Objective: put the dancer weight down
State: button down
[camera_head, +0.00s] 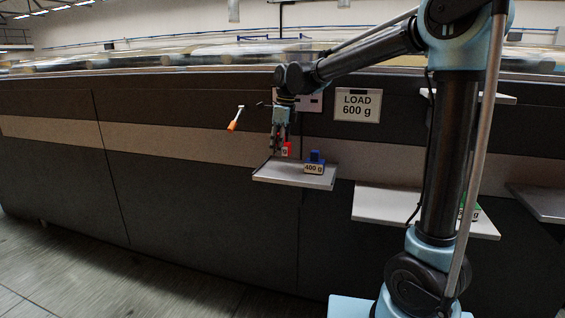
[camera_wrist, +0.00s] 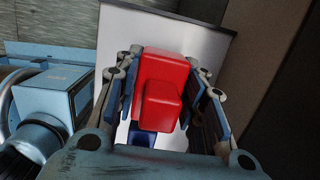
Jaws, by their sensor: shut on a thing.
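My gripper (camera_head: 279,150) is shut on a red weight (camera_head: 286,150), just above or at a small pale shelf (camera_head: 262,174). In the wrist view the red weight (camera_wrist: 167,75) sits between the two fingers, with the shelf (camera_wrist: 205,45) beyond it. I cannot tell whether the weight touches the shelf. A blue weight (camera_head: 315,157) labelled 400 g stands on the shelf to the right of the red one. Something blue (camera_wrist: 150,138) shows below the red weight in the wrist view. The red weight's label is partly hidden.
A sign (camera_head: 358,105) on the dark machine panel reads LOAD 600 g. An orange-handled crank (camera_head: 234,124) sticks out left of my gripper. A larger pale shelf (camera_head: 385,204) is lower right, with a green weight (camera_head: 475,212) partly behind my arm. The shelf's left part looks bare.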

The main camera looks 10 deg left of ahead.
aim_at(278, 168)
jog(key=shift+s+a+f, duration=0.1)
jog(key=shift+s+f, duration=0.05)
jog(key=shift+f, duration=2.4)
jog(key=c, duration=1)
grip_release()
jog(key=shift+f, duration=0.1)
jog(key=shift+c, duration=0.2)
jog(key=r, duration=0.4)
jog(key=d+r, duration=0.1)
jog(key=r, duration=0.3)
jog(key=d+r, duration=0.1)
jog(key=r, duration=0.3)
